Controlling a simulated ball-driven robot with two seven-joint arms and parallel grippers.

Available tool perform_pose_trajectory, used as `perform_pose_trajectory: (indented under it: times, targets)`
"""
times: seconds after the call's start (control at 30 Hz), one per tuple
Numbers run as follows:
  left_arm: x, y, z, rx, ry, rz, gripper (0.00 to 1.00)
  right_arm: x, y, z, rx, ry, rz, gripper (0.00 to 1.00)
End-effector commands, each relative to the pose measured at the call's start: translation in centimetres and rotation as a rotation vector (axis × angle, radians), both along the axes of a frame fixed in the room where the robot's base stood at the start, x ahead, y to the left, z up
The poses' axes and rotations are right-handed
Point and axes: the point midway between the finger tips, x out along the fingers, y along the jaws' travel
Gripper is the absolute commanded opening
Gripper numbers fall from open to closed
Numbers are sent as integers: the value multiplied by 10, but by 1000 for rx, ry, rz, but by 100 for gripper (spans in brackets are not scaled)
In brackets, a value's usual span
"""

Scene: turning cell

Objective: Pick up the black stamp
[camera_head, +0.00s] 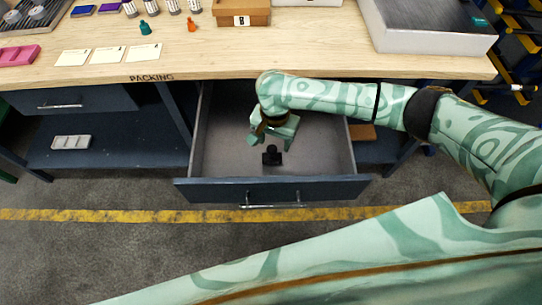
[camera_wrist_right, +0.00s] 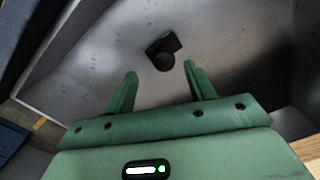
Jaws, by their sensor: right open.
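The black stamp (camera_head: 272,155) sits on the floor of an open drawer (camera_head: 325,165) below the packing bench. It also shows in the right wrist view (camera_wrist_right: 163,53), ahead of the fingertips and apart from them. My right gripper (camera_head: 262,138) is inside the drawer's outline, just beyond and left of the stamp in the head view. In the right wrist view its two fingers (camera_wrist_right: 160,70) are spread with nothing between them. My left gripper does not show in either view.
The drawer's walls and its front (camera_head: 272,190) surround the stamp. The wooden bench top (camera_head: 300,62) overhangs the drawer's back. A closed drawer (camera_head: 75,100) and a shelf (camera_head: 120,150) are at left.

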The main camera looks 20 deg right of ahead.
Motion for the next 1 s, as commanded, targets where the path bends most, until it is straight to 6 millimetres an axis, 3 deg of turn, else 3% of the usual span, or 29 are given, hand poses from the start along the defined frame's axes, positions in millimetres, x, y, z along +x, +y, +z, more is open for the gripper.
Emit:
perform_pose_trajectory:
  times: [0.13,0.4,0.63,0.8,1.0]
  targets:
    - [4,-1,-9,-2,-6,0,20,1,2,-12,-1,1,1,54]
    - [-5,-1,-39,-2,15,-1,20,3,6,-55,-2,3,1,54]
    - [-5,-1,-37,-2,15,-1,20,4,6,-52,-2,-2,2,54]
    - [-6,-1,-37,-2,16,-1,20,4,6,-52,-1,-2,1,7]
    - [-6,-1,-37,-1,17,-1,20,4,6,-52,-1,-2,1,4]
